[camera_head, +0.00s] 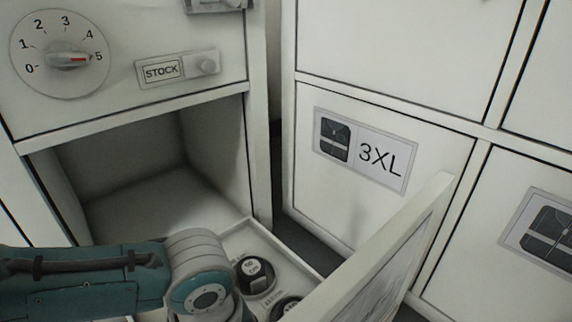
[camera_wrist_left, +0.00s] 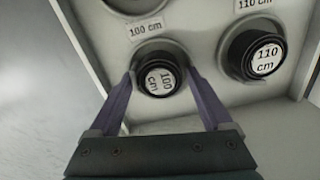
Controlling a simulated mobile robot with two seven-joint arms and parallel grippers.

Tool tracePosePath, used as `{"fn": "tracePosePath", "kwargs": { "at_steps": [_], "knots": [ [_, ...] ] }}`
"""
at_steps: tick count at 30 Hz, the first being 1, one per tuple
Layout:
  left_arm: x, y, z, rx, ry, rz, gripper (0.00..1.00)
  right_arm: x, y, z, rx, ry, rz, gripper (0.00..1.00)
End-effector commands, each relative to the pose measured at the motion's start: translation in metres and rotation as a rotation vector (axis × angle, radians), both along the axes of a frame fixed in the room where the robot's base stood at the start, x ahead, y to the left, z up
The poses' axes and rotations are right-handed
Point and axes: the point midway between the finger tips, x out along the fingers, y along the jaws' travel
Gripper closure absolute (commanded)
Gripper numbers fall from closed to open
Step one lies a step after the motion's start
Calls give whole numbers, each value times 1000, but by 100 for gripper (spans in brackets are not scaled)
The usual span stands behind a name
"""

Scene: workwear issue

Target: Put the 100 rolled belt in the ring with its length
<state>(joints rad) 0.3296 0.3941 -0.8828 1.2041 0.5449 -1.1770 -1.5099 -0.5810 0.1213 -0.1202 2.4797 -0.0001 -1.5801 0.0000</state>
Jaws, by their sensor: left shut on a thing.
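A dark rolled belt with a round white label reading 100 cm (camera_wrist_left: 158,79) is between the two purple fingers of my left gripper (camera_wrist_left: 160,74) in the left wrist view. The gripper is shut on it. The belt stands upright at the printed 100 cm tag (camera_wrist_left: 146,27) on the pale drawer floor. Whether it sits fully in a ring there is hidden by the belt itself. A round ring (camera_wrist_left: 132,3) is partly in view beyond the tag. In the head view my arm hides the left gripper. My right gripper is not in view.
A rolled belt labelled 110 cm (camera_wrist_left: 265,58) stands right of the held one. The open drawer also shows a dark rolled belt (camera_head: 254,273) in the head view. The drawer front (camera_head: 385,255) rises at right. A dial (camera_head: 62,57) and STOCK plate (camera_head: 162,72) are above.

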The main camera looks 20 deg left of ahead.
Motion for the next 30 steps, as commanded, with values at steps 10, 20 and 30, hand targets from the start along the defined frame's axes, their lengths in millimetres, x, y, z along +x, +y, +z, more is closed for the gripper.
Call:
{"fn": "tracePosePath", "kwargs": {
  "at_steps": [10, 20, 30],
  "knots": [
    [0, 0, -1, 0, 0, 0, 0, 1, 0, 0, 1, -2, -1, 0],
    [0, 0, 37, 0, 0, 0, 0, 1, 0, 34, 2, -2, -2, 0],
    [0, 0, 105, 1, 1, -1, 0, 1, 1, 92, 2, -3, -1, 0]
  ]
}}
